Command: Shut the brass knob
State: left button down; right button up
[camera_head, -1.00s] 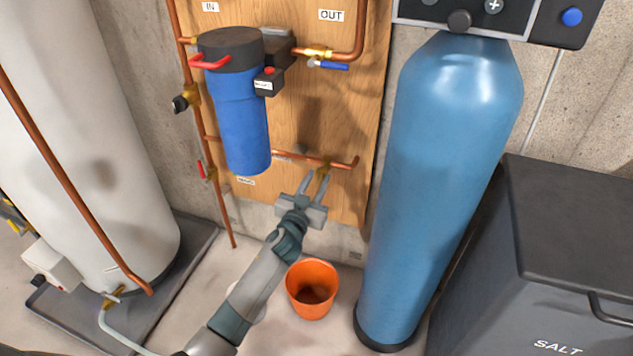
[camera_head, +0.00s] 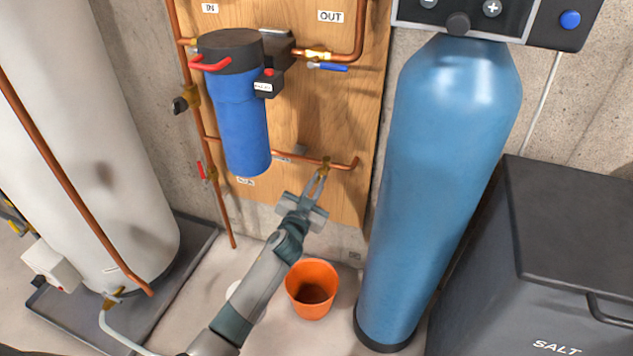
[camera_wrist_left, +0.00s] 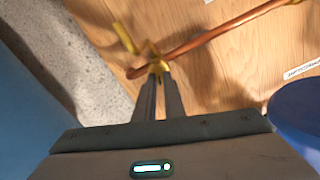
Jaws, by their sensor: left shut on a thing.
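The brass knob (camera_head: 325,163) sits on a copper pipe low on the wooden board, to the right of the blue filter housing. My left gripper (camera_head: 319,178) reaches up to it from below, fingers close together and shut on it. In the left wrist view the brass piece (camera_wrist_left: 157,66) shows at the tips of the fingers (camera_wrist_left: 159,80), with a yellow brass part sticking out up and left of it. The knob is partly hidden by the fingertips. My right gripper is in neither view.
The blue filter housing (camera_head: 241,120) hangs left of the knob. An orange bucket (camera_head: 312,272) stands on the floor below. A tall blue tank (camera_head: 440,180) stands close on the right, and a white boiler (camera_head: 85,130) on the left.

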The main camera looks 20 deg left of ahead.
pick_arm(q)
jog(key=shift+d+m, duration=0.1)
jog(key=shift+m, duration=0.8)
jog(key=m, duration=0.2)
jog(key=shift+d+f+m, duration=0.1)
jog(key=shift+m, duration=0.2)
jog(key=m, duration=0.6)
jog(key=f+m, duration=0.1)
jog(key=m, duration=0.2)
jog(key=shift+d+m, duration=0.2)
jog(key=shift+m, duration=0.1)
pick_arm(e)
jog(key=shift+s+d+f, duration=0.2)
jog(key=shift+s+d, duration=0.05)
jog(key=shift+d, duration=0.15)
pick_arm(q)
jog(key=c, duration=1.8)
grip_release()
jog(key=shift+c, duration=0.2)
